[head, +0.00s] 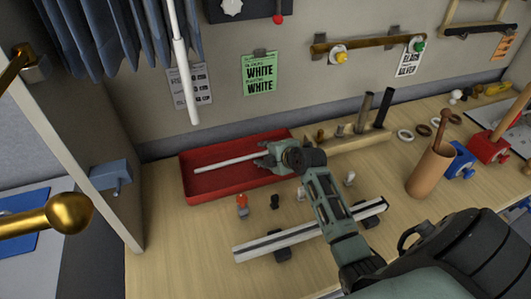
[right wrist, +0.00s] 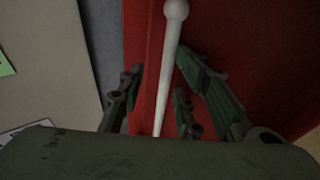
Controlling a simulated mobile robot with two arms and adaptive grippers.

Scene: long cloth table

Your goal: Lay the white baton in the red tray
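The red tray (head: 215,188) lies on the wooden table against the back wall. The white baton (head: 225,162) is inside the tray's outline, running lengthwise towards its back right. My right gripper (head: 268,157) is over the tray's right part, at the baton's right end. In the right wrist view the baton (right wrist: 167,70), with a ball at its far end, passes between the fingers of my right gripper (right wrist: 155,105). The fingers stand apart, with gaps beside the baton, over the red tray (right wrist: 255,40). The baton's near end is hidden by the gripper. My left gripper is out of view.
A wooden rack (head: 345,140) with upright dark rods stands right of the tray. A brown cup (head: 428,172) stands at right. A white rod (head: 182,65) hangs above the tray's left side.

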